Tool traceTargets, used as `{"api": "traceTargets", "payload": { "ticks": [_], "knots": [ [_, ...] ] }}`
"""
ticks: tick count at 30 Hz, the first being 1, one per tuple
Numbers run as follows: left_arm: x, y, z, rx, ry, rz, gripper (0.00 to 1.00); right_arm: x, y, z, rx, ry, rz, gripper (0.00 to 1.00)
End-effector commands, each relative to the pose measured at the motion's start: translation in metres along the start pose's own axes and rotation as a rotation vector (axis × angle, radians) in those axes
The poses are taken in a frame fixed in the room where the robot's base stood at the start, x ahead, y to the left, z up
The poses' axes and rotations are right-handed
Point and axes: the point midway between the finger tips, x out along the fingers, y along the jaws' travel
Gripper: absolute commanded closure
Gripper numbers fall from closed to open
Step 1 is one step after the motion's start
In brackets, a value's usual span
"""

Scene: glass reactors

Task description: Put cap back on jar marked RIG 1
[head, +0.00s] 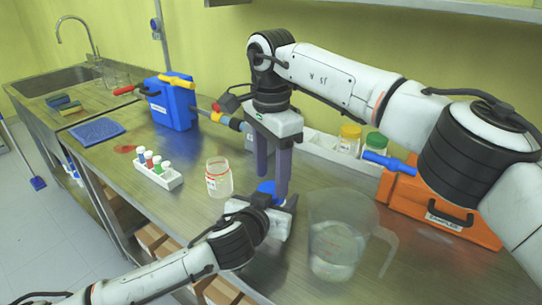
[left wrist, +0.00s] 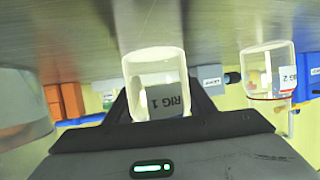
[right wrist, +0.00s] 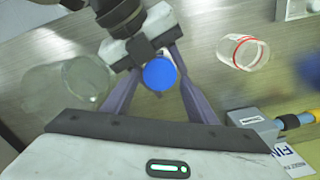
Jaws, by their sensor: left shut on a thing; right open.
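The jar marked RIG 1 (left wrist: 155,78) is clear glass with a grey label; it shows upside down in the left wrist view, between my left fingers. My left gripper (head: 266,208) is shut on this jar. A round blue cap (right wrist: 160,74) shows from above in the right wrist view and at the jar's top in the head view (head: 267,187). My right gripper (right wrist: 152,62) is open, pointing down from above, one finger on each side of the cap. The joint between cap and jar is hidden, so I cannot tell how the cap sits.
An uncapped jar with a red ring (head: 218,178), marked RIG 2 (left wrist: 268,75), stands to the left. A clear jug (head: 335,245) stands to the right, with an orange case (head: 440,212) beyond. A white vial rack (head: 172,180) is farther left. Jars with yellow (head: 350,131) and green caps stand behind.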

Motion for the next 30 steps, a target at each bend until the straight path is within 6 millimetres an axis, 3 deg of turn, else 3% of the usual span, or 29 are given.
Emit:
{"api": "traceTargets", "payload": {
  "ticks": [6,16,17,22,24,25,28,30],
  "knots": [
    [0.0,0.0,0.0,0.0,0.0,0.0,1.0,0.022,0.0,0.0,0.001,0.001,0.0,0.47],
    [0.0,0.0,0.0,0.0,0.0,0.0,1.0,0.025,0.0,0.0,0.001,0.001,-0.001,0.47],
    [0.0,0.0,0.0,0.0,0.0,0.0,1.0,0.025,0.0,0.0,0.001,0.001,-0.001,0.49],
    [0.0,0.0,0.0,0.0,0.0,0.0,1.0,0.025,0.0,0.0,0.001,0.001,-0.001,0.78],
    [0.0,0.0,0.0,0.0,0.0,0.0,1.0,0.025,0.0,0.0,0.001,0.001,-0.001,0.82],
    [0.0,0.0,0.0,0.0,0.0,0.0,1.0,0.025,0.0,0.0,0.001,0.001,-0.001,0.53],
    [0.0,0.0,0.0,0.0,0.0,0.0,1.0,0.025,0.0,0.0,0.001,0.001,-0.001,0.36],
    [0.0,0.0,0.0,0.0,0.0,-0.001,1.0,0.025,0.0,0.0,0.0,0.001,0.0,0.36]
  ]
}}
